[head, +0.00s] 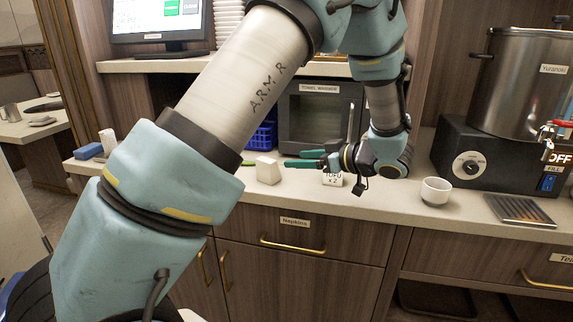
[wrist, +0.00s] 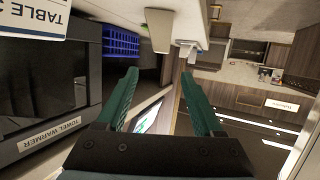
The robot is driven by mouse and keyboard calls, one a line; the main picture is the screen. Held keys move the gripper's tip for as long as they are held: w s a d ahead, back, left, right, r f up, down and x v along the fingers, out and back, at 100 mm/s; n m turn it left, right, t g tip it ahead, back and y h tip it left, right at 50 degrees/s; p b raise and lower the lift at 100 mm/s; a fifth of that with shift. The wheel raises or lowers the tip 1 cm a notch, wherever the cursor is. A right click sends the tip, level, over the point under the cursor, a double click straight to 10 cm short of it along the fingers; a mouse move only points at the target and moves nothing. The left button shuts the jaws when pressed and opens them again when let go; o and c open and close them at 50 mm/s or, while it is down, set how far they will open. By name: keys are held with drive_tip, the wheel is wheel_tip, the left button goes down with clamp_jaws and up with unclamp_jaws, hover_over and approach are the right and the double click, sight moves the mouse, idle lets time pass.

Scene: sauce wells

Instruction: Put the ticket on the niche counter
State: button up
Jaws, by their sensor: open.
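A small white card printed "TOFU x 2" (head: 333,180) stands on the counter just below my gripper in the head view. It may be the ticket. A white card reading "TABLE" (wrist: 34,20) shows at the upper left of the wrist view, cut off by the frame edge; I cannot tell if it is the same card. My gripper (head: 293,158) points left above the counter, close to the towel warmer. In the wrist view, its two green fingers (wrist: 160,75) are apart with nothing held between them. The counter (head: 230,178) runs along the wall; which part is the niche is unclear.
A white block (head: 268,171) stands just left of the fingertips. The towel warmer (head: 318,120) and a blue basket (head: 262,136) are behind. A white cup (head: 436,191), a metal grate (head: 520,210) and a large pot (head: 520,85) on its heater are at the right.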

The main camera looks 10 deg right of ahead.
drive_tip(key=w+a+m+h, duration=0.1)
drive_tip(key=w+a+h, duration=0.1)
drive_tip(key=w+h, duration=0.1)
drive_tip(key=w+a+r+m+h, duration=0.1)
drive_tip(key=w+a+m+h, duration=0.1)
drive_tip(key=w+h, duration=0.1)
drive_tip(key=w+a+r+m+h, duration=0.1)
drive_tip(key=w+a+m+h, duration=0.1)
drive_tip(key=w+h, duration=0.1)
drive_tip(key=shift+w+a+h, duration=0.15)
drive_tip(key=shift+w+h, duration=0.15)
drive_tip(key=shift+w, duration=0.25)
drive_tip(key=s+a+f+m+g, duration=0.2)
drive_tip(key=s+a+g, duration=0.3)
drive_tip(key=s+a, duration=0.5)
drive_tip(key=s+a+f+m+g, duration=0.2)
drive_tip(key=s+a+f+g, duration=0.2)
drive_tip(key=s+a, duration=0.7)
drive_tip(key=shift+g, duration=0.5)
drive_tip(key=shift+a, duration=0.1)
